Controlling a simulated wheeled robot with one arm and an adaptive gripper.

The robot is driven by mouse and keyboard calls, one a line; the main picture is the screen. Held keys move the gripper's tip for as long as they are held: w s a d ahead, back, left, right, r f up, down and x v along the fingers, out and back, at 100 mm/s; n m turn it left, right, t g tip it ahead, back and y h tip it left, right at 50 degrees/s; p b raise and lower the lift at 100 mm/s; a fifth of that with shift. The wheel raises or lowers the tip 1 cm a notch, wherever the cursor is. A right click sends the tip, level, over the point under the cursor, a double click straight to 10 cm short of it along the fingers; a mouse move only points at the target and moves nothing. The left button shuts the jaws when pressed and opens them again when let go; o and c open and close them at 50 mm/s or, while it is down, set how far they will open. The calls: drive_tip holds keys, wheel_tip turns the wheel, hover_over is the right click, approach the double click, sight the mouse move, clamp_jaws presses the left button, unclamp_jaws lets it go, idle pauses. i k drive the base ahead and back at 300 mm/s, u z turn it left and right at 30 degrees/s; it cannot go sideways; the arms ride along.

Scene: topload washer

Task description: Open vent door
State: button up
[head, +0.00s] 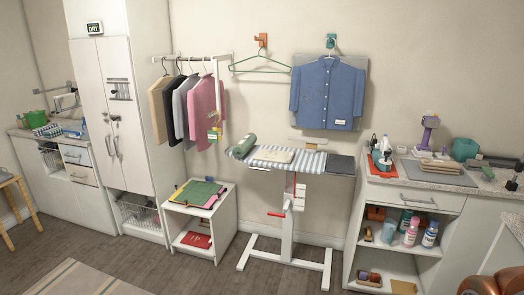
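Clothes hang on a rail (190,58) right of the cabinet. A low white shelf unit (226,226) and a striped ironing board (316,163) stand along the wall. A stocked counter (420,176) is at right. Open floor (150,262) lies before the cabinet, partly under a rug (75,280).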

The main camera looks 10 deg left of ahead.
sight(114, 53)
drive_tip(key=u, duration=0.95)
drive_tip(key=i, duration=1.4)
drive_tip(key=u, duration=1.45)
drive_tip(key=i, duration=1.8)
drive_tip(key=u, duration=0.35)
drive_tip(key=i, duration=1)
